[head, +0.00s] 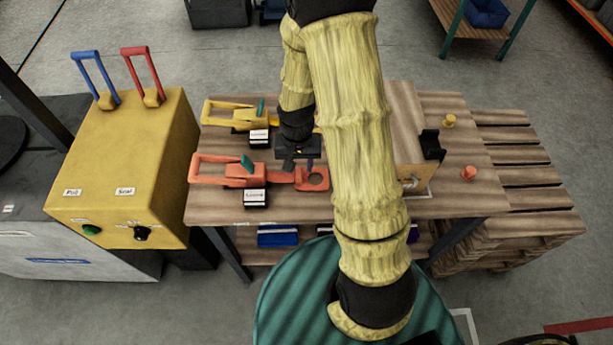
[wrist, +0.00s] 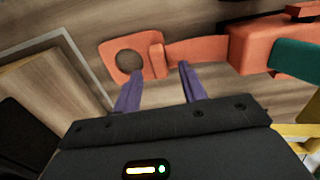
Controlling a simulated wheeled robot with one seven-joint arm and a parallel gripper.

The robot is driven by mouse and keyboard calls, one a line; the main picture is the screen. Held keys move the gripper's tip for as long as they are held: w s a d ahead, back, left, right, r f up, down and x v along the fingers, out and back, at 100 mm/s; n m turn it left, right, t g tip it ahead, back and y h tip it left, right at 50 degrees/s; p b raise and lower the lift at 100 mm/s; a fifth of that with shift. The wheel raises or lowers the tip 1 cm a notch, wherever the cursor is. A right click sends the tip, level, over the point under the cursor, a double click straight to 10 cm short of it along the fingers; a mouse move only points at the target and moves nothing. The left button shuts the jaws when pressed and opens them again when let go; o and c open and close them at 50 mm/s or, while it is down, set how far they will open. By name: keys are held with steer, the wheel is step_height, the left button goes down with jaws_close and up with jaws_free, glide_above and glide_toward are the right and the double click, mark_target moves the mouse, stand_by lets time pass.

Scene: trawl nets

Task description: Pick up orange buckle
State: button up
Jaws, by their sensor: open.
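The orange buckle (head: 240,181) lies on the wooden table, with a looped handle on the left, a teal lever and a flat end with a round hole on the right. In the wrist view its body (wrist: 255,45) is at upper right and the holed end at upper middle. My gripper (head: 299,164) is over the table by the buckle's right part. In the wrist view its two purple fingers (wrist: 158,82) are apart and empty, their tips just short of the narrow part beside the hole. I cannot tell their height above it.
A similar yellow buckle (head: 235,116) lies just behind. White-labelled black blocks (head: 256,198) stand close to the buckles. A wooden board (head: 418,182) stands to the right, near a yellow peg (head: 449,121) and an orange peg (head: 468,173). A yellow machine (head: 130,160) stands at left.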

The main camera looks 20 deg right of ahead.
mark_target(301, 183)
steer(key=shift+f, duration=1.45)
jaws_close()
